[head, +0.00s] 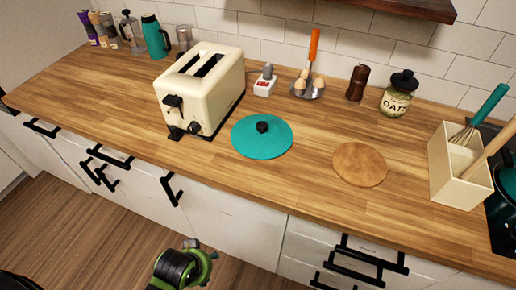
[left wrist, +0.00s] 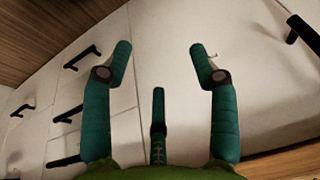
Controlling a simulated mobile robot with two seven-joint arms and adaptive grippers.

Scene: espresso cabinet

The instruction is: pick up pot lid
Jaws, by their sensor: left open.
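The pot lid is a round teal disc (head: 262,145) with a black knob (head: 262,127). It lies flat on the wooden counter, knob up, in front of and right of the toaster. The lid is not in the left wrist view. My right gripper is not in view.
A cream toaster (head: 200,92) stands left of the lid and a round wooden board (head: 360,164) lies to its right. An egg holder (head: 308,91) and small timer (head: 265,82) stand behind. A utensil box (head: 457,180) is far right. Black handles stick out from the drawers (head: 225,215).

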